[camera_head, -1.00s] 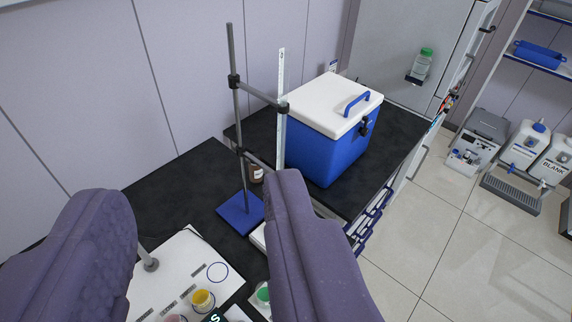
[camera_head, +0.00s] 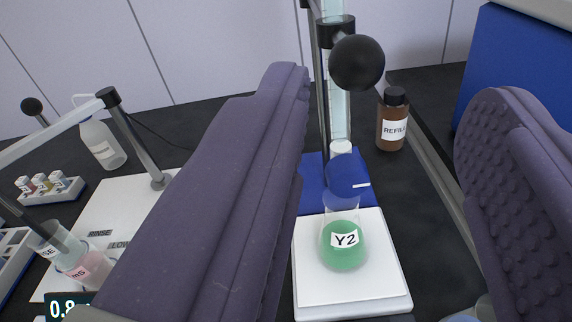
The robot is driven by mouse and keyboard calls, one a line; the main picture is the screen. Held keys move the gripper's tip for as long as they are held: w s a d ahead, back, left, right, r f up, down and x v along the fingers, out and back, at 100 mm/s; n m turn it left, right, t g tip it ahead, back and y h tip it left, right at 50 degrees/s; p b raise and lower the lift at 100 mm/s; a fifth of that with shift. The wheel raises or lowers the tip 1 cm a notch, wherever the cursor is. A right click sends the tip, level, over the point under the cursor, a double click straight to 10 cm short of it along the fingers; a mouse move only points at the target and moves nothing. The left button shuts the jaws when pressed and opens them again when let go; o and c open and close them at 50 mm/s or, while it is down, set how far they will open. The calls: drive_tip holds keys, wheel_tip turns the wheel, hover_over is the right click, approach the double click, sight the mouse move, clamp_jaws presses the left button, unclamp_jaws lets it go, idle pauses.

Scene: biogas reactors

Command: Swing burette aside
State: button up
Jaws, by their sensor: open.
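The burette (camera_head: 340,110) is a clear graduated tube standing upright in the middle of the head camera view. A dark clamp with a black ball knob (camera_head: 357,62) holds it to a grey rod on a blue stand base (camera_head: 313,170). Its blue stopcock (camera_head: 345,174) is above a flask labelled Y2 (camera_head: 344,245) with green liquid, on a white plate (camera_head: 350,294). My gripper (camera_head: 390,85) is open and empty, one purple finger on each side of the burette and knob in the picture. The left finger hides part of the stand. I cannot tell any contact.
A brown REFILL bottle (camera_head: 393,122) stands right of the burette, with a blue cooler box (camera_head: 512,70) beyond. At left are a white wash bottle (camera_head: 101,146), a small vial rack (camera_head: 50,188), a jointed arm (camera_head: 108,97) and a white board (camera_head: 105,215) with labels.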

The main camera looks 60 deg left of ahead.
sight(358, 72)
drive_tip(key=shift+a+f+y, duration=0.3)
drive_tip(key=shift+a+f, duration=0.05)
drive_tip(key=b+x, duration=0.1)
drive_tip(key=x, duration=0.6)
drive_tip(key=shift+b, duration=0.4)
drive_tip(key=shift+r, duration=0.1)
drive_tip(key=shift+c, duration=0.2)
clamp_jaws()
